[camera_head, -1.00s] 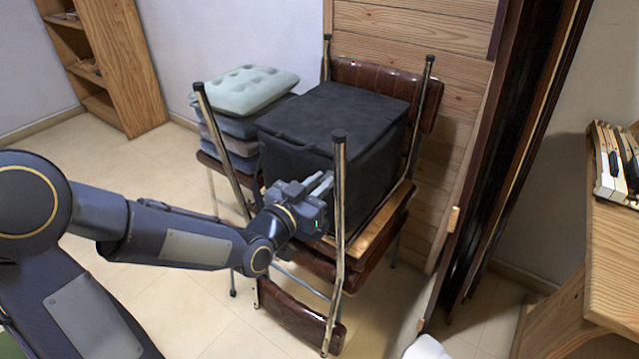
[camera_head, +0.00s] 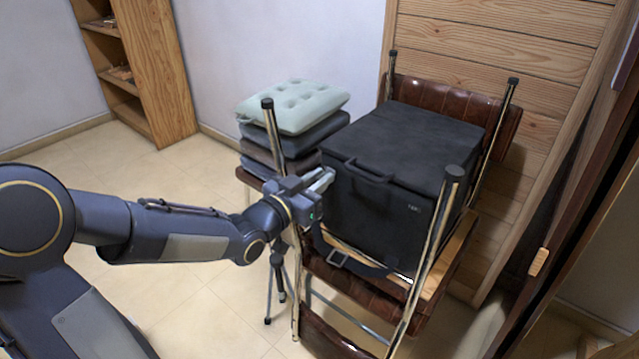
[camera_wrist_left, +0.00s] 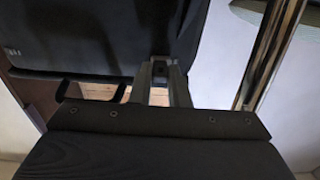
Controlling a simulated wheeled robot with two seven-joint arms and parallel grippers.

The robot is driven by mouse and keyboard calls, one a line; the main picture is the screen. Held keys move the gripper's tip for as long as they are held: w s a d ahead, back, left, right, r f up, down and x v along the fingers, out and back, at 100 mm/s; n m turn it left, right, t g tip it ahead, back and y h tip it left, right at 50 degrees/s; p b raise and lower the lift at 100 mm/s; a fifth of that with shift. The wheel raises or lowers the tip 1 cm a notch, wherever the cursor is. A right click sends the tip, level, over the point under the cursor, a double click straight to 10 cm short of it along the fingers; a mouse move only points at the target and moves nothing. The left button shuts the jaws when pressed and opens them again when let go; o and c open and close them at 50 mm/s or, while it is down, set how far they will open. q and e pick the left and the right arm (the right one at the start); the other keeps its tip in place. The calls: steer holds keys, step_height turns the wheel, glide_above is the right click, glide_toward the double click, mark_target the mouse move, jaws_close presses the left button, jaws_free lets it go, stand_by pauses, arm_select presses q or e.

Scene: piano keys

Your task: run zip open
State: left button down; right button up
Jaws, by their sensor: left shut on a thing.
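A black soft-sided box bag (camera_head: 395,205) with a flat top sits on an upturned chair. It has a strap handle (camera_head: 368,172) on its front and a small pale label. Its top looks closed. My left gripper (camera_head: 322,181) is at the front left corner of the bag, just below the top edge. In the left wrist view its fingers (camera_wrist_left: 160,76) are shut on a small dark zip pull (camera_wrist_left: 159,72) at the edge of the black bag (camera_wrist_left: 100,35). The zip line itself is too dark to make out. My right gripper is not in view.
The bag's chair has upright metal legs (camera_head: 432,245) close to the bag and my gripper. Stacked cushions (camera_head: 295,108) stand at the left. A wooden bookshelf (camera_head: 150,75) and a plank wall (camera_head: 490,50) are behind. Floor (camera_head: 185,310) is clear at the left.

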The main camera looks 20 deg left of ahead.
arm_select(q)
steer(key=shift+w+a, duration=0.1)
steer(key=shift+a, duration=0.3)
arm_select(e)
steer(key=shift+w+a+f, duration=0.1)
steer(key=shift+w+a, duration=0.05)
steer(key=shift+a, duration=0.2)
arm_select(q)
steer(key=c, duration=1.4)
jaws_free()
steer(key=shift+a, duration=0.15)
